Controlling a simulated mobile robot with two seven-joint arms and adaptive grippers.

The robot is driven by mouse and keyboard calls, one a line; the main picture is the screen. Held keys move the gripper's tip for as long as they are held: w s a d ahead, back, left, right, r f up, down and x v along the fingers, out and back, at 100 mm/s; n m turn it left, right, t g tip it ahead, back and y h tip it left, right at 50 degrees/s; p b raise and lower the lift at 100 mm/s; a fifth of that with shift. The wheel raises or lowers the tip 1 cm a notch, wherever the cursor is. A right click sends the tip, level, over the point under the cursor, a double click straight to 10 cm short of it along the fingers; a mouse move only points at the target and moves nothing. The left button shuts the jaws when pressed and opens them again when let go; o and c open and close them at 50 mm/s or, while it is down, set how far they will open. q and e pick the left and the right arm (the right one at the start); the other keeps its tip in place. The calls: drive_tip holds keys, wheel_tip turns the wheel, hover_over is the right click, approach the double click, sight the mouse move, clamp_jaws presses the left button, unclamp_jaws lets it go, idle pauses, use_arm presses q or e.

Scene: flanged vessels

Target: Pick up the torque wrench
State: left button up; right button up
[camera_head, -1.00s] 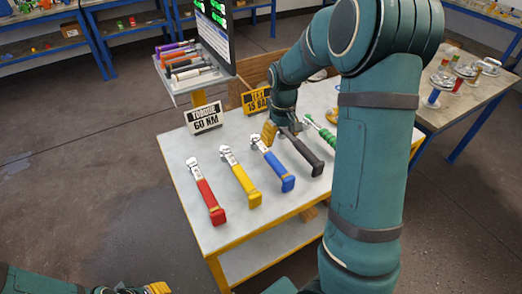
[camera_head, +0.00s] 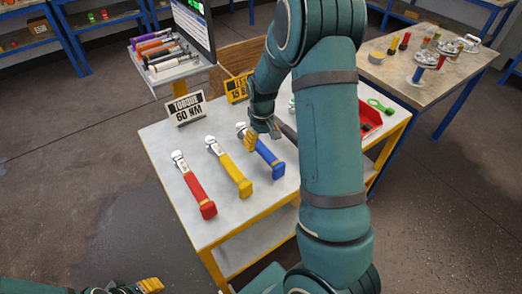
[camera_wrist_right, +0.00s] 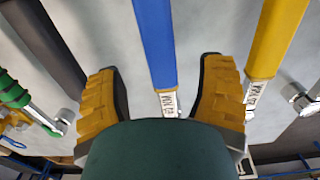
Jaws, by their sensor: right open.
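Several torque wrenches lie on the grey tabletop: red (camera_head: 194,186), yellow (camera_head: 230,170), blue (camera_head: 268,158), black (camera_wrist_right: 45,45) and green-handled (camera_wrist_right: 14,92). My right gripper (camera_head: 262,138) is low over the blue wrench, near its metal head. In the wrist view its yellow-padded fingers (camera_wrist_right: 160,65) are apart, with the blue wrench between them in the picture; no contact shows. The yellow wrench (camera_wrist_right: 275,40) lies right of them there. My arm hides most of the black wrench in the head view. My left gripper (camera_head: 148,286) shows only partly at the bottom left edge.
A "TORQUE 60 NM" sign (camera_head: 187,109) and a "15 BAR" sign (camera_head: 238,88) stand at the table's back. A screen (camera_head: 196,25) and a small tool shelf (camera_head: 168,75) are behind. A red tray (camera_head: 372,128) is right of my arm. The table's front left is clear.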

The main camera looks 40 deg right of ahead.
sight(261, 146)
drive_tip(key=f+b, duration=0.1)
drive_tip(key=f, duration=0.3)
drive_tip(key=shift+w+f, duration=0.15)
drive_tip(key=shift+w, duration=0.05)
clamp_jaws()
